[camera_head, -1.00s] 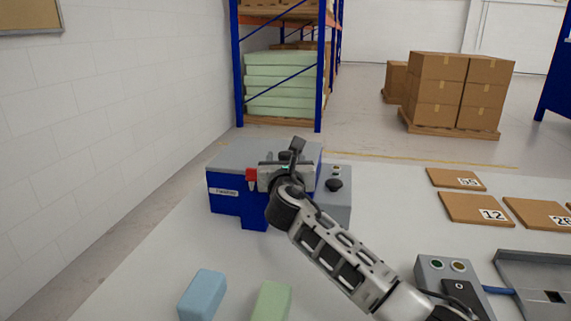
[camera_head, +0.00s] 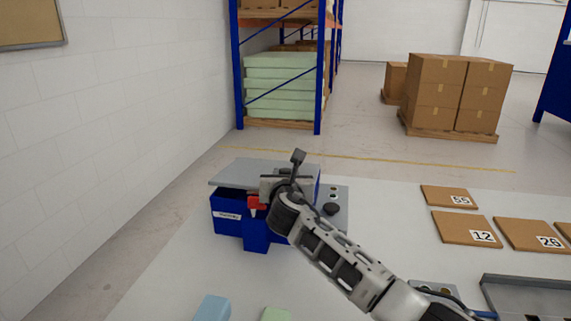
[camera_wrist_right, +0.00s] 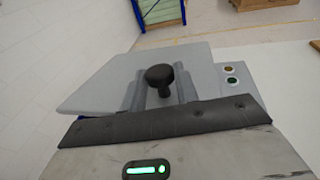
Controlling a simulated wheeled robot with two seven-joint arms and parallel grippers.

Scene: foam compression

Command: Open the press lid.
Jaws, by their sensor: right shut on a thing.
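The press (camera_head: 228,228) is a blue box with a grey lid (camera_head: 238,173) and a white label on its front. The lid is tilted up a little, with a dark gap between its front edge and the body. My right gripper (camera_head: 284,182) is at the lid's front right part in the head view. In the right wrist view the black knob (camera_wrist_right: 159,75) stands on the grey lid (camera_wrist_right: 97,85), and my gripper is shut on it. A red part (camera_head: 256,202) sits at the press front, partly behind my arm. My left gripper is not in view.
A grey control box (camera_head: 340,194) with buttons and a black knob adjoins the press on the right. A blue foam block (camera_head: 212,308) and a green one (camera_head: 277,314) lie in front. Numbered brown pads (camera_head: 466,230) lie at right. A white wall (camera_head: 110,110) stands left.

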